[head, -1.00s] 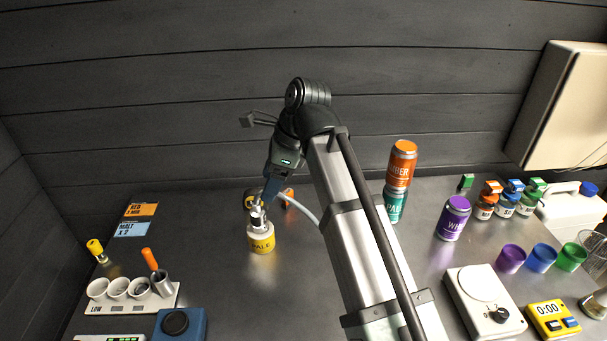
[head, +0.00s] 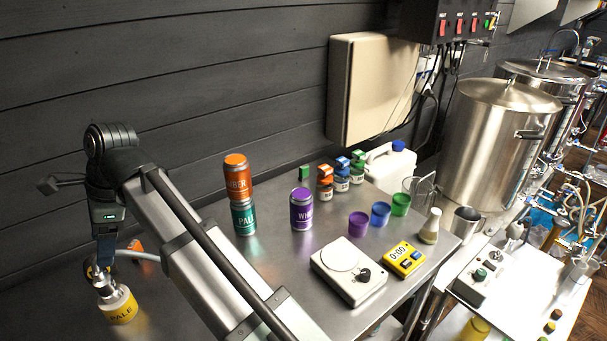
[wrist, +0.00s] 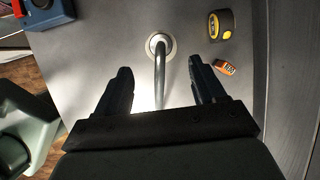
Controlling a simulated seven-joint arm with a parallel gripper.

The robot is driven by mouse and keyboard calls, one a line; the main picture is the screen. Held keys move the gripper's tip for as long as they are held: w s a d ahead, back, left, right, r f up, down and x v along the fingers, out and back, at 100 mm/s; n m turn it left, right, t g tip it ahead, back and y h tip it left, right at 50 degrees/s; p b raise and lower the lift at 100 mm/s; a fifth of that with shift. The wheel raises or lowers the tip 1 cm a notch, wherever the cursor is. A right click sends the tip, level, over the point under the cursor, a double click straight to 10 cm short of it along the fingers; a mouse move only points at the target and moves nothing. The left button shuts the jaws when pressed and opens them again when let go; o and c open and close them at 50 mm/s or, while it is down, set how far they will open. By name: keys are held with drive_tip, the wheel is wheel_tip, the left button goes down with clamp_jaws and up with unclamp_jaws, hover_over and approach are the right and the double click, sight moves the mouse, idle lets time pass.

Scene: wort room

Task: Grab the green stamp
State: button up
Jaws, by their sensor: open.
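A small green block (head: 305,172), which looks like the green stamp, stands towards the back of the metal table in the head view. It is left of a row of small jars, and the last jar has a green top (head: 357,160). My gripper (wrist: 158,64) is open, with its two dark fingers apart in the wrist view. In the head view it is at the far left, above the yellow PALE container (head: 120,308), far from the green block. A metal stem (wrist: 160,65) shows between the fingers in the wrist view. The green block is not in the wrist view.
Stacked orange and teal cans (head: 238,178) and a purple can (head: 302,209) stand between my gripper and the green block. Jars with orange (head: 325,170) and blue (head: 342,163) tops are right beside the block.

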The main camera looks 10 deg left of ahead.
drive_tip(key=shift+c, duration=0.3)
drive_tip(key=shift+c, duration=1.2)
drive_tip(key=shift+r, duration=0.1)
